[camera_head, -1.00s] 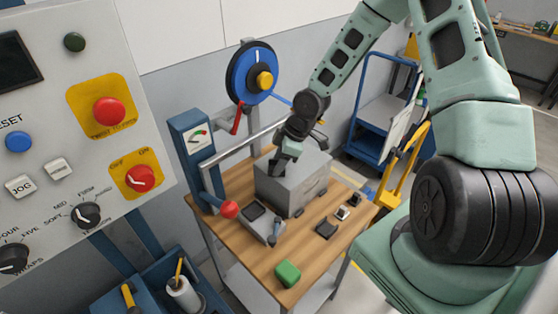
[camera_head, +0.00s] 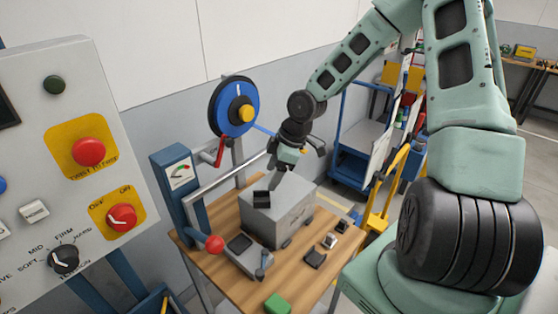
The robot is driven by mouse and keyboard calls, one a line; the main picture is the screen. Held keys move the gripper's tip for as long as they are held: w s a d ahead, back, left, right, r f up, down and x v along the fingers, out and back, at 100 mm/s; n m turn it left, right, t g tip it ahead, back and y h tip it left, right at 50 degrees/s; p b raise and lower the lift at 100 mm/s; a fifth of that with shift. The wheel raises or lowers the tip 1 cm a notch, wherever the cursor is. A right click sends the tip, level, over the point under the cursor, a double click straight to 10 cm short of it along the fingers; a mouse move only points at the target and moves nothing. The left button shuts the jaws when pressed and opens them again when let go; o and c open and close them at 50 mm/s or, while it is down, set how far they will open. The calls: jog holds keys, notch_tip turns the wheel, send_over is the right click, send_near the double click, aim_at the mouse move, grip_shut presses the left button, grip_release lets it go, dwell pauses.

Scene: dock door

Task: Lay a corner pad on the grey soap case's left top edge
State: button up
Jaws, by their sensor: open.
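The grey soap case (camera_head: 284,222) stands on the wooden table (camera_head: 222,228). A small black corner pad (camera_head: 261,198) lies at the left end of its top, by the left top edge; I cannot tell exactly how it sits over the edge. My gripper (camera_head: 278,172) is open just above and behind the pad. It appears apart from the pad, and its far finger is partly hidden.
Loose dark pieces (camera_head: 315,258) lie right of the case. A small grey device (camera_head: 243,252) and a green block (camera_head: 277,303) are in front. A blue reel (camera_head: 233,107), a red-knobbed lever (camera_head: 214,243) and a control panel (camera_head: 75,140) stand left; a blue cart (camera_head: 355,150) stands behind.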

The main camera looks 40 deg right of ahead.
jog(key=s+a+r+m+g+h, duration=0.1)
jog(key=s+a+r, duration=0.6)
jog(key=s+a, duration=0.4)
jog(key=s+a+r+m+g+h, duration=0.1)
jog(key=s+a+r+m+h, duration=0.1)
jog(key=s+a+r, duration=0.5)
jog(key=s+a, duration=0.4)
jog(key=s, duration=0.3)
jog(key=shift+a+m+g, duration=0.3)
jog(key=shift+a, duration=0.05)
jog(key=shift+w+f, duration=0.1)
notch_tip(320, 180, down, 10)
jog(key=b, duration=1)
jog(key=shift+f, duration=0.15)
